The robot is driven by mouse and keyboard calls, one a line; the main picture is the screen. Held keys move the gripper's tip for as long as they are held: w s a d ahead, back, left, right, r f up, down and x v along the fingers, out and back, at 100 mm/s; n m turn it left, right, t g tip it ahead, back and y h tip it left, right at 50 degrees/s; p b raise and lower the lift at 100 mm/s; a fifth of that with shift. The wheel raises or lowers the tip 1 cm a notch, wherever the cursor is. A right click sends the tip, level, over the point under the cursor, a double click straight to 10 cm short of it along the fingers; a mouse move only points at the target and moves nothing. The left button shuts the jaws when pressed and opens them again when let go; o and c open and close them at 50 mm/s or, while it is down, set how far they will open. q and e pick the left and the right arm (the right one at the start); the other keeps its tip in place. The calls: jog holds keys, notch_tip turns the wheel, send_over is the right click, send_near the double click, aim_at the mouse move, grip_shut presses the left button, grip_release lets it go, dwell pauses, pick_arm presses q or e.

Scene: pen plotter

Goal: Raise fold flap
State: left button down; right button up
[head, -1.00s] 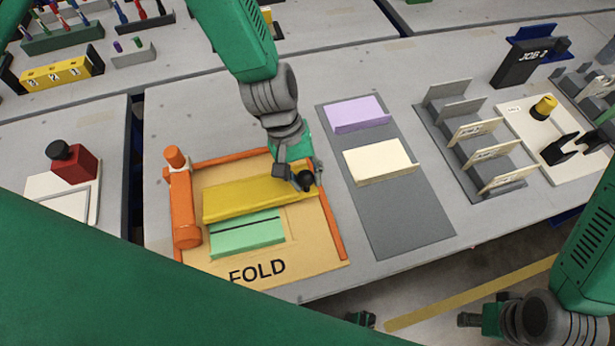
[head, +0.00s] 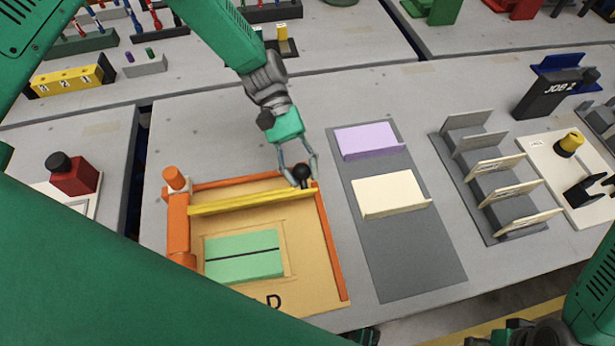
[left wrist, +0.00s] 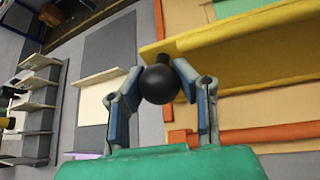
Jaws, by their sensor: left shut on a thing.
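The yellow fold flap (head: 252,201) stands raised, seen nearly edge-on, across the back part of the tan fold board (head: 305,265). In the left wrist view the flap (left wrist: 250,45) shows as a broad yellow face. A black ball knob (head: 302,173) sits at the flap's right end. My left gripper (head: 299,176) is shut on this knob; the left wrist view shows the knob (left wrist: 160,84) between the two fingers. A green card (head: 243,255) with a dark line lies flat on the board in front of the flap. My right gripper is not clearly visible; only part of my right arm shows at lower right.
Orange rails (head: 333,245) edge the board, with an orange post (head: 176,180) at its left. A grey mat (head: 405,255) to the right holds a purple block (head: 370,141) and a cream block (head: 390,194). A slotted grey rack (head: 465,165) stands farther right.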

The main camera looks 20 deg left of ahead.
pick_arm(q)
jog(key=shift+w+a, duration=0.3)
jog(key=shift+w, duration=0.2)
jog(key=shift+w+a, duration=0.25)
jog(key=shift+w, duration=0.25)
jog(key=c, duration=1.2)
grip_release()
jog(key=shift+o, duration=0.3)
jog(key=shift+f, duration=0.1)
jog(key=shift+a, duration=0.1)
jog(key=v, duration=1.2)
jog(key=shift+f, duration=0.15)
